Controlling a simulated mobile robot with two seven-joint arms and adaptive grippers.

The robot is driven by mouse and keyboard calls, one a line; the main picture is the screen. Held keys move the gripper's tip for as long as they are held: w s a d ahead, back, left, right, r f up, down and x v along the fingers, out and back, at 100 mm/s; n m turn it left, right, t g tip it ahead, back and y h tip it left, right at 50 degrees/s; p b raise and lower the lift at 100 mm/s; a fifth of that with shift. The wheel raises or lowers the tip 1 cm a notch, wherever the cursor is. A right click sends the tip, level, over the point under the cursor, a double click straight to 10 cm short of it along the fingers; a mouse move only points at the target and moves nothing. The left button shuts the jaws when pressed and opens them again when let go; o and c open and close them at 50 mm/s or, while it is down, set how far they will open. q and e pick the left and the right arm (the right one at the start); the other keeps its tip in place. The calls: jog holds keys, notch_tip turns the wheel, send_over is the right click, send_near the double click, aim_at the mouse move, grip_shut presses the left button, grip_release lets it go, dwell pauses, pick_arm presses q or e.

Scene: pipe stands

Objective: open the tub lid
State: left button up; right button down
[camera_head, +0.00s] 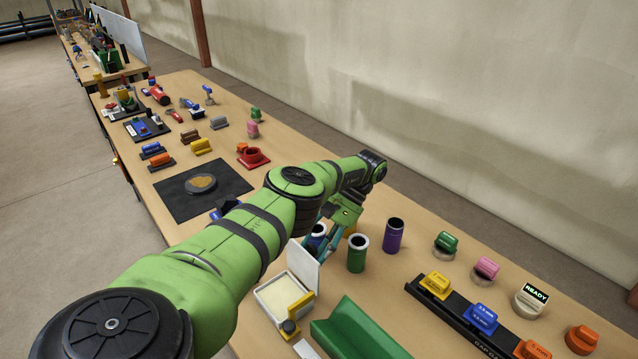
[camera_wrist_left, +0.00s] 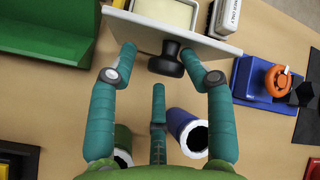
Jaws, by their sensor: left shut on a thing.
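The tub (camera_head: 262,304) is a pale open box with cream contents, on the table in front of my left arm; it also shows at the top of the left wrist view (camera_wrist_left: 168,12). Its white lid (camera_head: 304,266) stands steeply tilted up at the tub's far side, so the tub is open. In the left wrist view the lid (camera_wrist_left: 205,45) shows its black knob (camera_wrist_left: 166,62) between my fingers. My left gripper (camera_wrist_left: 170,66) is shut on the lid, around the knob. My arm partly hides the gripper in the head view. My right gripper is out of view.
A green pipe (camera_head: 358,254), a purple pipe (camera_head: 394,236) and a blue pipe (camera_wrist_left: 187,131) stand close to the gripper. A green trough (camera_head: 360,332) lies right of the tub. A yellow-handled piece (camera_head: 298,308) is at the tub's near right corner. Several coloured blocks line the table's right.

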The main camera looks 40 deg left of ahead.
pick_arm(q)
jog(key=shift+a+f, duration=0.25)
jog(key=shift+f, duration=0.05)
jog(key=shift+r, duration=0.1)
notch_tip(320, 180, up, 10)
dwell(0.7)
dwell(0.5)
